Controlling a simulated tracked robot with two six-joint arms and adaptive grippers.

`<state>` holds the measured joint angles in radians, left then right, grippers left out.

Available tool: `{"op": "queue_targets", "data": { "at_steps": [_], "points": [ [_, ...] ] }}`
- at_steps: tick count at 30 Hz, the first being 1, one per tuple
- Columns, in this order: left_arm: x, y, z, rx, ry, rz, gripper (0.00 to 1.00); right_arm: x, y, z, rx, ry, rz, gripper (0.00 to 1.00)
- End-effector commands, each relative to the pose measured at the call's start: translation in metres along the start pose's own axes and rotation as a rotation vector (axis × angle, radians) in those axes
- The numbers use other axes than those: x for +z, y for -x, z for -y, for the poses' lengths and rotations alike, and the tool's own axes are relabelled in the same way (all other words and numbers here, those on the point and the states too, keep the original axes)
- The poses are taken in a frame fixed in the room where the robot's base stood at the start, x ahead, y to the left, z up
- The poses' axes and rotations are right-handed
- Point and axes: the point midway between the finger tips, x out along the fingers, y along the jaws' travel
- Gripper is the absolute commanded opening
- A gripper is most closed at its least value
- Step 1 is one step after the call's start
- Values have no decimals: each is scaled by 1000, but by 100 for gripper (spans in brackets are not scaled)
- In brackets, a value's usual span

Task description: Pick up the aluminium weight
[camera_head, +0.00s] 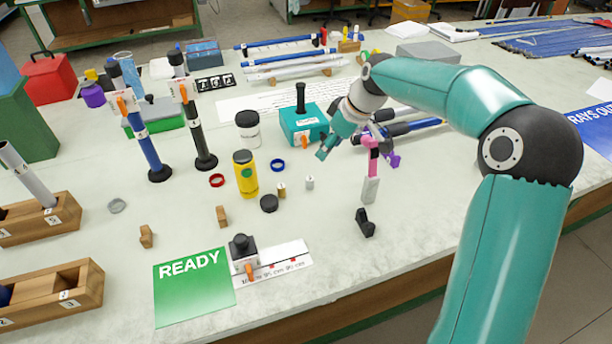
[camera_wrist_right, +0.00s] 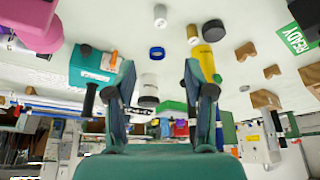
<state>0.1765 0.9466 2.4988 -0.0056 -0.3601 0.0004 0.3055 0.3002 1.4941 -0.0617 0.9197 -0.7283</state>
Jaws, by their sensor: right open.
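The aluminium weight (camera_head: 309,183) is a small silvery cylinder standing upright on the pale table, right of a small brass-coloured weight (camera_head: 281,190). In the right wrist view the aluminium weight (camera_wrist_right: 160,16) shows near the top edge, beyond the fingers, with the brass-coloured one (camera_wrist_right: 192,34) beside it. My right gripper (camera_head: 323,152) is above the table by the teal box, just beyond and slightly right of the aluminium weight in the head view. It is open and empty; its two fingers (camera_wrist_right: 158,78) stand apart in the wrist view. My left gripper is not in view.
A yellow bottle (camera_head: 245,174), blue ring (camera_head: 278,165) and black disc (camera_head: 269,203) lie left of the weight. The teal box (camera_head: 298,121) with a black post is behind. A pink-and-grey piece (camera_head: 371,170) stands right. The table in front of the weight is mostly clear.

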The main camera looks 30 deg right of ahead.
Motion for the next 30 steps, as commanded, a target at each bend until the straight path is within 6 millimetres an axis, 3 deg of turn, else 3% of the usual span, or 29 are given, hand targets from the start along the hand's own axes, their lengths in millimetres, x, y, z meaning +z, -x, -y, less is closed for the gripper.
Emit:
{"op": "queue_targets", "data": {
  "at_steps": [15,25,30],
  "points": [
    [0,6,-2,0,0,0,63,13,-92,-8,8,-25,4,54],
    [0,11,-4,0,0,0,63,14,-116,-7,8,-26,4,54],
    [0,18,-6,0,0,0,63,16,-140,-3,7,-27,4,54]
  ]
}}
